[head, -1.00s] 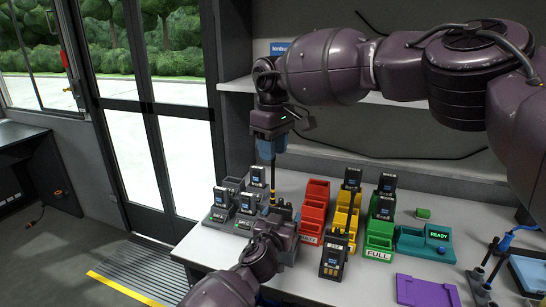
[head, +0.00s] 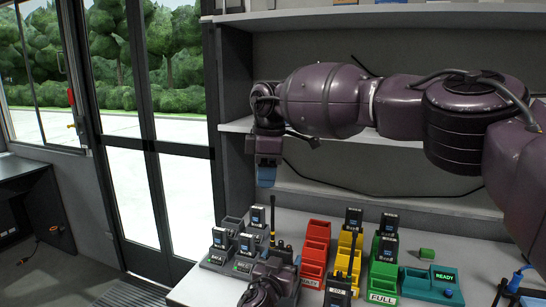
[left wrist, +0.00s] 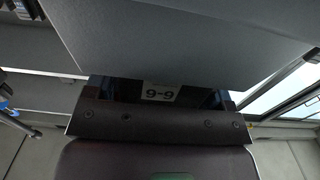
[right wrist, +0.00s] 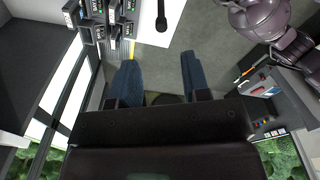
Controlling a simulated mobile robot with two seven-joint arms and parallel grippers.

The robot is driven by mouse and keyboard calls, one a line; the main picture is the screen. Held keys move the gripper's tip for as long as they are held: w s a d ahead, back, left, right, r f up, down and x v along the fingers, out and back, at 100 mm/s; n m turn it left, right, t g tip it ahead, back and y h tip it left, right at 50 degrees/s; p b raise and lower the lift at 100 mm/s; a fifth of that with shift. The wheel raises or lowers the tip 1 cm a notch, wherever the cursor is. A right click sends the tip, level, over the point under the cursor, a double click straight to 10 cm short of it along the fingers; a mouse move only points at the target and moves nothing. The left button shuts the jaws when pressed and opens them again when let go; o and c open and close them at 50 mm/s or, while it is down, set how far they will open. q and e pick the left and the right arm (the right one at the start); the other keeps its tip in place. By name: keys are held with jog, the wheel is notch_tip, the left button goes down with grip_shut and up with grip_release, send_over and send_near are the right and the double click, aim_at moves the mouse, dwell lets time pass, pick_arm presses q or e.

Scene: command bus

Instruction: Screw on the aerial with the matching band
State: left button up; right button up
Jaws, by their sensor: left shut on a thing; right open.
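In the head view my left gripper (head: 270,278) is shut on a dark handheld radio (head: 281,250) at the bench's front. A thin black aerial (head: 272,212) stands upright at the radio, with yellow near its lower end. The aerial's seating is too small to judge. My right gripper (head: 266,178) is open and empty above the aerial's tip, apart from it. The right wrist view shows its two blue fingers (right wrist: 160,78) spread, with nothing between them. In the left wrist view a dark part with a white label (left wrist: 160,93) sits beneath a large grey surface.
Radios stand in chargers (head: 217,259) at left. Red (head: 314,255), yellow (head: 343,262) and green (head: 382,280) bins follow rightward, with radios in or by the yellow and green ones. Another radio with an aerial (head: 338,292) stands in front. A teal READY unit (head: 430,284) is at right. A shelf (head: 345,138) runs behind my right arm.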

aim_at(273, 202)
jog(key=r+m, duration=0.1)
jog(key=m, duration=1)
jog(key=r+m, duration=0.1)
jog(key=m, duration=1.1)
jog(key=d+r+m, duration=0.1)
jog(key=r+m, duration=0.1)
jog(key=m, duration=1)
jog(key=shift+h, duration=0.3)
jog(key=n, duration=0.6)
jog(key=shift+d, duration=0.25)
jog(key=n, duration=0.6)
jog(key=shift+s+d, duration=0.1)
jog(key=shift+f, duration=0.1)
notch_tip(273, 202, down, 12)
jog(key=shift+r, duration=0.1)
jog(key=shift+c, duration=0.2)
